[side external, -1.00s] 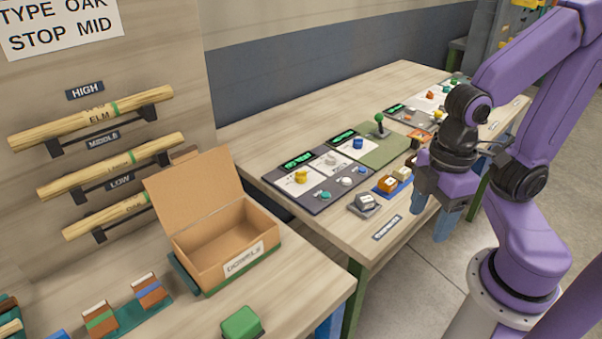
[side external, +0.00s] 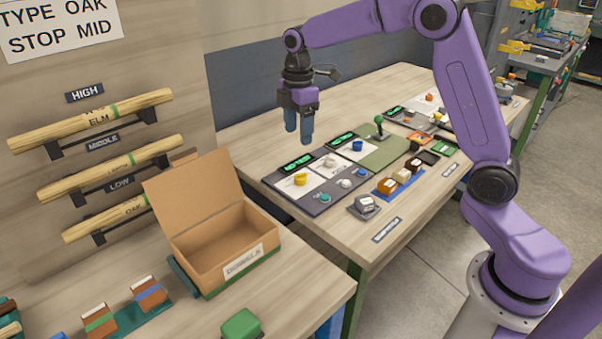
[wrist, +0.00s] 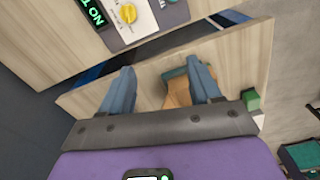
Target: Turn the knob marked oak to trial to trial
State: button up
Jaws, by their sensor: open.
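A dark panel (side external: 316,205) on the right-hand table carries a yellow knob (side external: 300,179) on a white plate, with a lit green display behind it. A blue knob (side external: 357,145) sits on a neighbouring white plate. The knob markings are too small to read, so I cannot tell which is the oak one. My gripper (side external: 299,139) is open and empty, pointing down above the table, behind the panel in the side view. In the wrist view the yellow knob (wrist: 128,13) is near the top edge, beyond my open fingers (wrist: 160,75).
Coloured blocks (side external: 393,181) and a grey switch box (side external: 365,206) lie in front. An open cardboard box (side external: 222,245) and racked dowels (side external: 110,168) occupy the left side. The table's back left is clear.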

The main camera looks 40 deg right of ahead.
send_over(300, 178)
jog(key=f, duration=1.8)
jog(key=shift+w+d+f, duration=0.2)
jog(key=shift+d+f, duration=0.1)
jog(key=shift+d, duration=0.1)
jog(key=c, duration=1)
